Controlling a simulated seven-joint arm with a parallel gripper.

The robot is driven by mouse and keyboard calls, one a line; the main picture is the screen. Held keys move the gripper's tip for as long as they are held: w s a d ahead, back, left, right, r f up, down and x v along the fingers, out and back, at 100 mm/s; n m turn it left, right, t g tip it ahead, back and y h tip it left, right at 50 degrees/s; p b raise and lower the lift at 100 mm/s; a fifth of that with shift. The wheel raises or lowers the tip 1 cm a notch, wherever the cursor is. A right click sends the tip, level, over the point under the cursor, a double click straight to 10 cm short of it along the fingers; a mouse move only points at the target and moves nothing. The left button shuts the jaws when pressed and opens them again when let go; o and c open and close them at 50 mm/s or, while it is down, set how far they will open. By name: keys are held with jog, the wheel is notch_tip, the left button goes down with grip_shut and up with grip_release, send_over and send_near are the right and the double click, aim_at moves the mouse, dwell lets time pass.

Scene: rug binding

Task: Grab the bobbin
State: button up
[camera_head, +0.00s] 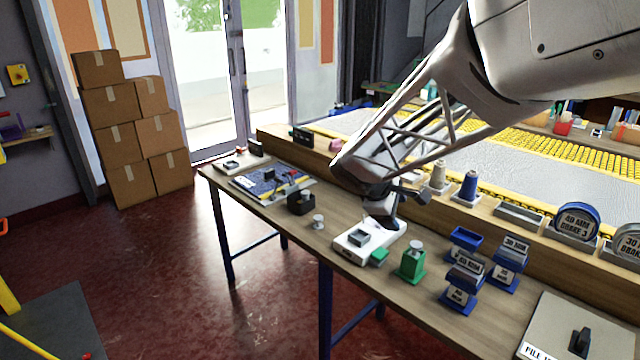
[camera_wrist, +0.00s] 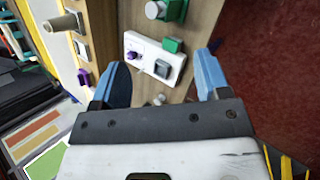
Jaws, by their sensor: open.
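A small silver spool-shaped piece, which looks like the bobbin (camera_head: 318,221), stands on the wooden bench near its front edge. It is right of a dark block and left of a white device. A small grey piece between my finger bases in the wrist view (camera_wrist: 158,99) seems to be the same one, partly hidden. My gripper (camera_head: 382,212) is above the white device (camera_head: 350,248), its fingers pointing down. In the wrist view my gripper (camera_wrist: 162,60) has its two blue fingers wide apart with nothing held between them. A purple piece (camera_wrist: 133,55) is on the white device.
A dark block (camera_head: 300,202) stands left of the spool. A green block (camera_head: 380,257) and a green stand (camera_head: 411,265) are right of the device, then several blue holders. Thread cones (camera_head: 468,187) stand behind. Bare bench lies around the spool; the front edge is close.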

jog(key=w+a+f+n+t+h, duration=0.1)
jog(key=w+a+f+n, duration=0.3)
jog(key=w, duration=0.4)
jog(key=w+a+f+n+t+h, duration=0.15)
jog(key=w+a+f+n, duration=0.3)
jog(key=w, duration=0.45)
jog(key=n+t+y, duration=0.2)
jog(key=n+t, duration=0.2)
jog(key=n, duration=0.4)
send_near(318, 218)
jog(key=shift+x, duration=0.95)
jog(key=shift+w+a, duration=0.1)
jog(key=shift+a, duration=0.05)
jog(key=shift+x, duration=1.25)
jog(key=shift+w, duration=0.1)
jog(key=shift+x, duration=2.55)
jog(key=shift+c, duration=0.4)
